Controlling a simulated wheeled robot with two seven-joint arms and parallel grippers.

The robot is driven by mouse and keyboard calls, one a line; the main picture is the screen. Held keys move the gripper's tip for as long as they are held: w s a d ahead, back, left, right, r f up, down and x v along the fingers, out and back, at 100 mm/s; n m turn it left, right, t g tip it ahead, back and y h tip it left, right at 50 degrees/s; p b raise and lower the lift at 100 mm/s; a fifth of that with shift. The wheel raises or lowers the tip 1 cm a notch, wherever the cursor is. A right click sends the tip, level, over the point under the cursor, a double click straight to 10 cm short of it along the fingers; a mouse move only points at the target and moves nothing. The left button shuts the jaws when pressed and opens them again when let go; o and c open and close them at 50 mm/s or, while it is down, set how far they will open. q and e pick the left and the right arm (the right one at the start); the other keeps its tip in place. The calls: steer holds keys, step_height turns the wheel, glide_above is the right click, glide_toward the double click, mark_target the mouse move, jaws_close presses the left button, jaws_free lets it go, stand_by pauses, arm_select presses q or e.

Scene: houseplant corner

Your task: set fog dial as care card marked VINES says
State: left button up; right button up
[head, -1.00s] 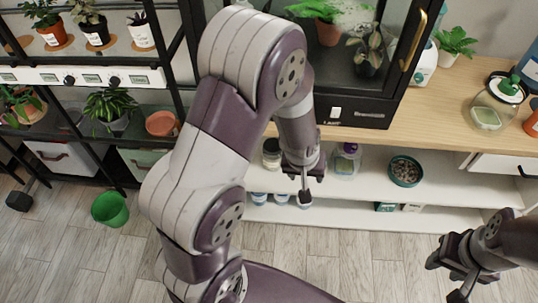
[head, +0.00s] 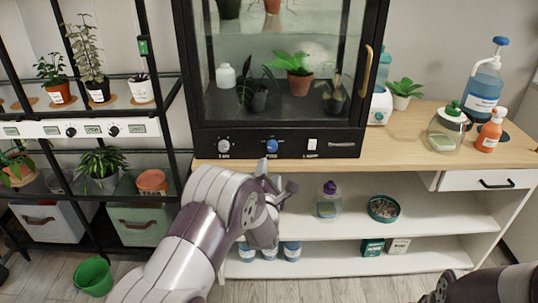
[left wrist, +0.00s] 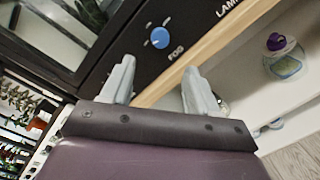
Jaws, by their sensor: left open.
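The blue fog dial (head: 272,146) is on the dark front panel of the glass cabinet (head: 277,133). In the left wrist view the fog dial (left wrist: 160,38) shows close up, with the word FOG below it and tick marks around it; its exact setting is hard to tell. My left gripper (head: 275,181) is open and empty just below the dial, pointing at the panel. Its fingers also show in the left wrist view (left wrist: 158,90), apart from the dial. My right gripper (head: 438,290) is only partly in view at the bottom right. I see no card readable as VINES.
A grey knob (head: 224,146) and a white lamp switch (head: 312,145) flank the dial. The wooden counter (head: 400,142) bears a glass jar (head: 447,130) and bottles. Potted plants fill the rack.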

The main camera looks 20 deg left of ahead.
mark_target(272, 148)
arm_select(q)
steer(key=w, duration=0.3)
steer(key=w+a, duration=0.1)
steer(key=w, duration=0.3)
steer(key=w+a, duration=0.1)
steer(key=w, duration=0.2)
steer(key=shift+w+a+b, duration=0.1)
steer(key=shift+w+b, duration=0.2)
steer(key=shift+b, duration=0.1)
steer(key=shift+c, duration=0.2)
steer(key=c, duration=1)
